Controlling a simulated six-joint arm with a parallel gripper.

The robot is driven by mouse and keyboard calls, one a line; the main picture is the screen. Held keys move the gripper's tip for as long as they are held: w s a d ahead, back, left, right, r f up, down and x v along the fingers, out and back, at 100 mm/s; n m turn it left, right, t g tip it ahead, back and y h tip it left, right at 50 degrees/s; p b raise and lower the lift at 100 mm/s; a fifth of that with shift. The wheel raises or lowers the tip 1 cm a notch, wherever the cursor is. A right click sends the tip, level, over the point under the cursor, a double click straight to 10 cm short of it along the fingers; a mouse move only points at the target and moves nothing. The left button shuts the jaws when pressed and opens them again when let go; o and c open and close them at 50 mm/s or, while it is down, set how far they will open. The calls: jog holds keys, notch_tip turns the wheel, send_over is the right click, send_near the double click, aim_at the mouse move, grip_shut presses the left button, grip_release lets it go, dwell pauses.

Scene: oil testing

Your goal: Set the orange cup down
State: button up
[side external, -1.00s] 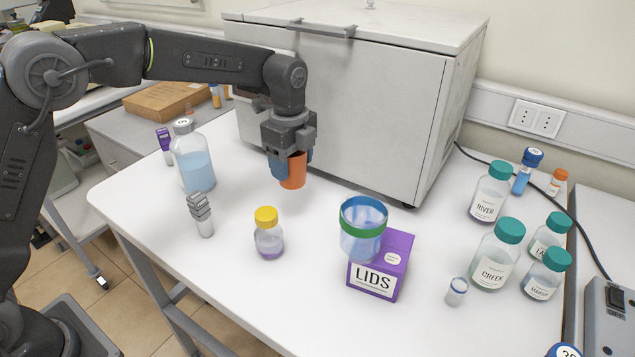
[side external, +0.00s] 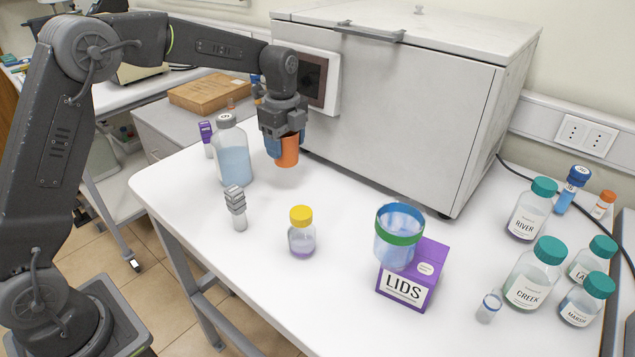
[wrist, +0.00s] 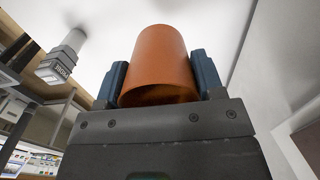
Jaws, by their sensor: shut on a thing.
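The orange cup (side external: 287,151) is held between the two blue fingers of my gripper (side external: 287,138), over the back left part of the white table. In the side external view the gripper points down and hides the cup's upper part. In the wrist view the cup (wrist: 160,66) sits between both fingers of my gripper (wrist: 160,82), its open rim facing the camera. I cannot tell whether the cup's bottom touches the table.
A clear bottle of blue liquid (side external: 232,152) stands just left of the cup. A yellow-capped jar (side external: 301,233), a grey-topped vial (side external: 237,210) and a purple LIDS box (side external: 408,285) stand nearer. The white cabinet (side external: 400,105) is close behind. Table between cup and LIDS box is clear.

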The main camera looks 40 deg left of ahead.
jog(key=w+d+f, duration=0.1)
jog(key=d, duration=0.1)
jog(key=w+d+f, duration=0.1)
jog(key=d+f, duration=0.1)
jog(key=w+d+f, duration=0.1)
jog(key=d, duration=0.1)
jog(key=shift+d+f, duration=0.25)
jog(key=shift+d, duration=0.1)
jog(key=shift+f, duration=1.9)
jog(key=shift+f, duration=0.1)
jog(key=o, duration=0.9)
